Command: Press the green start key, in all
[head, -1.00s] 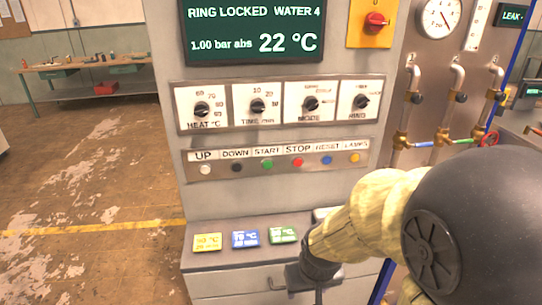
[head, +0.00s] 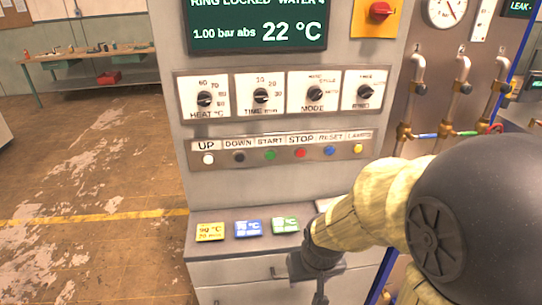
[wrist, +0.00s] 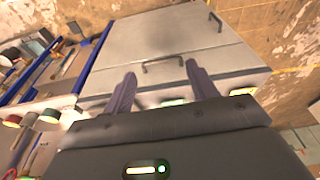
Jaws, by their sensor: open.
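The green start key (head: 270,155) is a small round button under the START label, in the key row on the grey cabinet in the head view. It sits between the dark DOWN key (head: 239,157) and the red STOP key (head: 300,153). My gripper shows in the wrist view (wrist: 157,90) with two dark fingers apart and nothing between them. Its fingers point toward the cabinet's lower front with drawer handles. In the head view my arm's end is at lower right, below the key row and apart from the start key.
Above the keys are the HEAT (head: 204,98), TIME, MODE and fourth dials and the display (head: 257,28). Yellow (head: 210,232), blue and green cards lie on the ledge below. Pipes and gauges stand at right. The floor at left is clear.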

